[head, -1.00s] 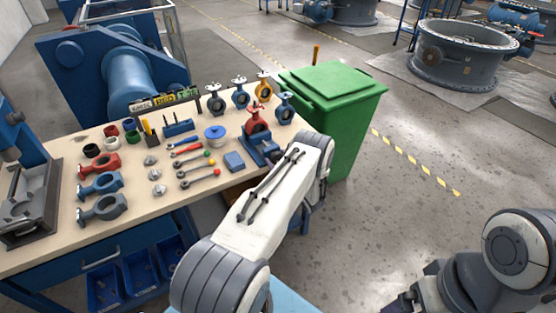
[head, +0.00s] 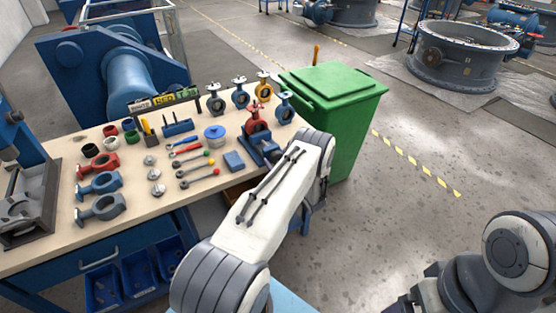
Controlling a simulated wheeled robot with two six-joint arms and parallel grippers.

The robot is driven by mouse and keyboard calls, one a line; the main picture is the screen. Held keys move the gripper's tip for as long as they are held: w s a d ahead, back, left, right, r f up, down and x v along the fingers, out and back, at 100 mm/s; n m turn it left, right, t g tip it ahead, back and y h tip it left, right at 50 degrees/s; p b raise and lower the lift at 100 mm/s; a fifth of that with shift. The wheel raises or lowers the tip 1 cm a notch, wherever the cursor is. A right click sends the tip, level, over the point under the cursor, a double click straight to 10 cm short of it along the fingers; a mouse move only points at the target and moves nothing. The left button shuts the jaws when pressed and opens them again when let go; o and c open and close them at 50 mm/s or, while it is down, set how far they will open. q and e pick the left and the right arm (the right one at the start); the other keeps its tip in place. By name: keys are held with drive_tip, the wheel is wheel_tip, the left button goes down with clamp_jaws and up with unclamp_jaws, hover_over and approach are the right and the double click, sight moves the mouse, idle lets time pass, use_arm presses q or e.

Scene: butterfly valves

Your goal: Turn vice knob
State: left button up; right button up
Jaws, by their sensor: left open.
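A blue vice (head: 262,149) stands at the right edge of the workbench and holds a red valve (head: 256,122) upright in its jaws. The vice knob cannot be made out; the right end of the vice is close to my left arm and partly covered by it. My left arm reaches up from the bottom to the bench's right edge. Little of my left gripper (head: 281,158) shows beside the vice; it is open, and whether it touches the knob is hidden. My right arm is folded at the bottom right, with its gripper out of view.
The workbench (head: 140,210) carries several valves, valve bodies, screwdrivers, a blue block (head: 234,161) and a blue round part (head: 214,134). A green bin (head: 335,105) stands close behind my left arm. Floor to the right is clear.

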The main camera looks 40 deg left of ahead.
use_arm(q)
drive_tip(key=shift+d, duration=0.1)
drive_tip(key=b+v, duration=0.2)
drive_tip(key=v, duration=0.8)
drive_tip(key=shift+d, duration=0.1)
drive_tip(key=p+x, duration=0.2)
drive_tip(key=x, duration=0.8)
drive_tip(key=shift+a+r+p, duration=0.15)
drive_tip(key=shift+a+p, duration=0.1)
drive_tip(key=shift+p, duration=0.05)
drive_tip(key=shift+n, duration=0.5)
